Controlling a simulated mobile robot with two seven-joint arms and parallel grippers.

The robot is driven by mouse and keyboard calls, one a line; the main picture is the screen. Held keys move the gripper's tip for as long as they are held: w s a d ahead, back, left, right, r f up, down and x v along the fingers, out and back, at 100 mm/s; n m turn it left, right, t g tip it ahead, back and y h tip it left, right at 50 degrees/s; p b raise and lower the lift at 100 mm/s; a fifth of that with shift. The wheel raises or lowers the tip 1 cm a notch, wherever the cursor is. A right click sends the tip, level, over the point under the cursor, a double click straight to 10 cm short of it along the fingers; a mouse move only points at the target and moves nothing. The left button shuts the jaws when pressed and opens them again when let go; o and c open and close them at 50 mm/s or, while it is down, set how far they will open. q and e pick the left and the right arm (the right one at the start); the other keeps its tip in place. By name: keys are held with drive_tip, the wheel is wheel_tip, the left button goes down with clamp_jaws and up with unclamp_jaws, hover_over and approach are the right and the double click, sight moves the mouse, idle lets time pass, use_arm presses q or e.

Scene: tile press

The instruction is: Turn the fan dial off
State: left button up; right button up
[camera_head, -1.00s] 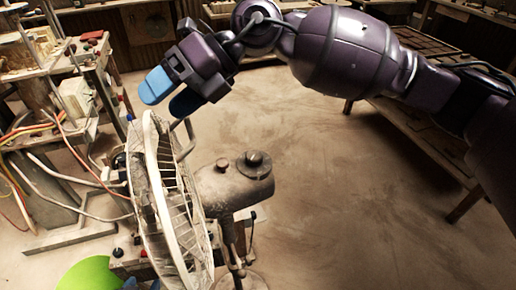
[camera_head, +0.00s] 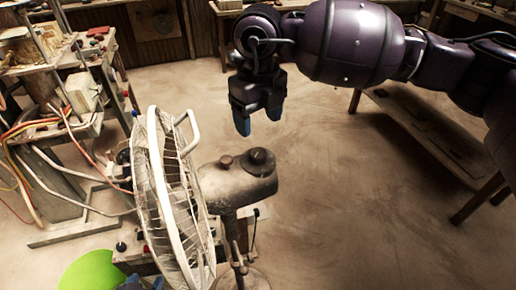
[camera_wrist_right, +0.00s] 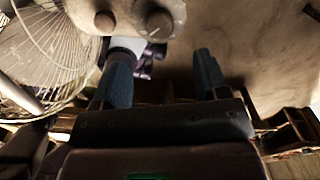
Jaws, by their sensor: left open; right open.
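The fan's motor housing (camera_head: 238,184) is dusty grey, behind the wire fan cage (camera_head: 172,200). On top are a wide round dial (camera_head: 261,161) and a smaller knob (camera_head: 226,161). In the right wrist view the dial (camera_wrist_right: 159,23) has pale marks around it, and the small knob (camera_wrist_right: 104,22) sits to its left. My right gripper (camera_head: 259,120) is open and empty with blue fingers pointing down, above and apart from the dial in the head view. In the wrist view its fingers (camera_wrist_right: 163,55) lie below the dial in the picture, touching nothing. My left gripper is not in view.
A cluttered bench (camera_head: 75,100) with cables stands at the left. A lime green round thing (camera_head: 90,271) lies at lower left. A low table (camera_head: 425,135) stands at the right. The floor (camera_head: 350,210) right of the fan is clear.

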sight(258, 152)
wheel_tip(258, 152, down, 9)
drive_tip(key=shift+r, duration=0.1)
idle(0.3)
drive_tip(key=shift+c, duration=0.7)
drive_tip(key=c, duration=0.8)
